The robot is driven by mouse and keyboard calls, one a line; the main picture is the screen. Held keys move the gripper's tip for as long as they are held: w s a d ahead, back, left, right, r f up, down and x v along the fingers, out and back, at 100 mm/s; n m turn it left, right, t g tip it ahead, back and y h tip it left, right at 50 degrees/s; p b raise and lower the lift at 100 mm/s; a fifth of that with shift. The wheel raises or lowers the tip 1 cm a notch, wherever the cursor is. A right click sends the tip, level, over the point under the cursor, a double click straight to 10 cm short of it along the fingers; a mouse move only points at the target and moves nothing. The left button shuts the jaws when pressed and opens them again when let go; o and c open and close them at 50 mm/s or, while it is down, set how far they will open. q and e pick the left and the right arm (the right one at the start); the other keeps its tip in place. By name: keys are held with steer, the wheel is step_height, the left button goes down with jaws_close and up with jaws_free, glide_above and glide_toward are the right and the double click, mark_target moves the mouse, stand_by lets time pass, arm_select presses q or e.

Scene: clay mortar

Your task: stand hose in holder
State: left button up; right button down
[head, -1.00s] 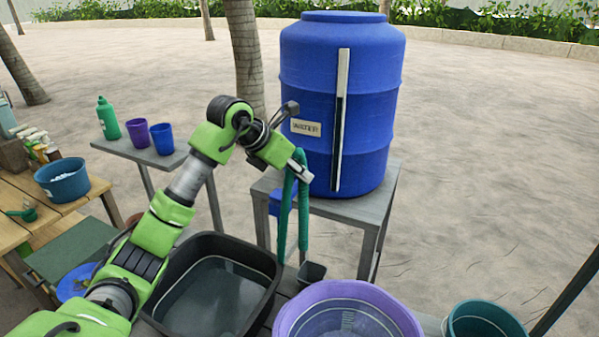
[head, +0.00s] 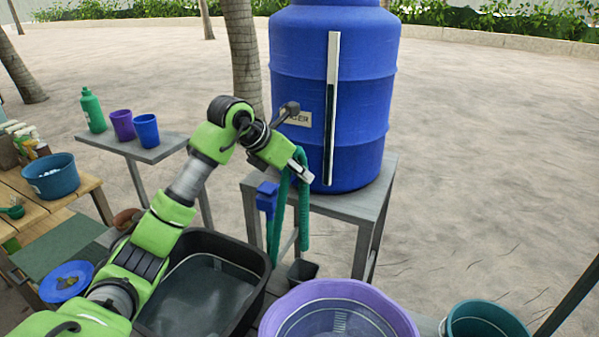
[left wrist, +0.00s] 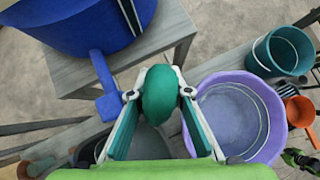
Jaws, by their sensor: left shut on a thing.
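My left gripper (head: 299,172) is shut on the green hose (head: 305,215). The hose is folded over at the grip, and two lengths hang down in front of the table with the barrel. In the left wrist view the hose (left wrist: 160,95) shows as a thick green bulge between the fingers. A small dark square cup (head: 302,272), which looks like the holder, stands below the hanging hose, between the black tub and the purple basin. The hose's lower end is apart from the cup. A black and green part at the left wrist view's lower right edge may be my right gripper (left wrist: 299,160).
A blue water barrel (head: 350,100) stands on a grey table (head: 365,205), with its blue tap (head: 267,195) beside the hose. A black tub (head: 258,300), a purple basin (head: 290,305) and a teal bucket (head: 450,325) stand in front. Cups stand on a side table (head: 172,147).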

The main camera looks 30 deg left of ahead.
arm_select(q)
steer(key=b, duration=0.5)
glide_above(300, 232)
step_height(300, 232, down, 6)
step_height(300, 232, down, 14)
steer(key=b, duration=1)
steer(key=shift+r, duration=0.1)
steer(key=shift+s, duration=0.1)
steer(key=o, duration=1.8)
steer(key=shift+o, duration=0.2)
steer(key=shift+w+r+p+v, duration=0.15)
steer(key=shift+p+v, duration=0.4)
steer(key=shift+v, duration=0.85)
steer(key=shift+w+r+p+v, duration=0.15)
steer(key=shift+p+v, duration=0.4)
steer(key=shift+v, duration=0.85)
steer(key=shift+p+v, duration=0.7)
steer(key=shift+v, duration=1.75)
steer(key=shift+w+d+r, duration=0.15)
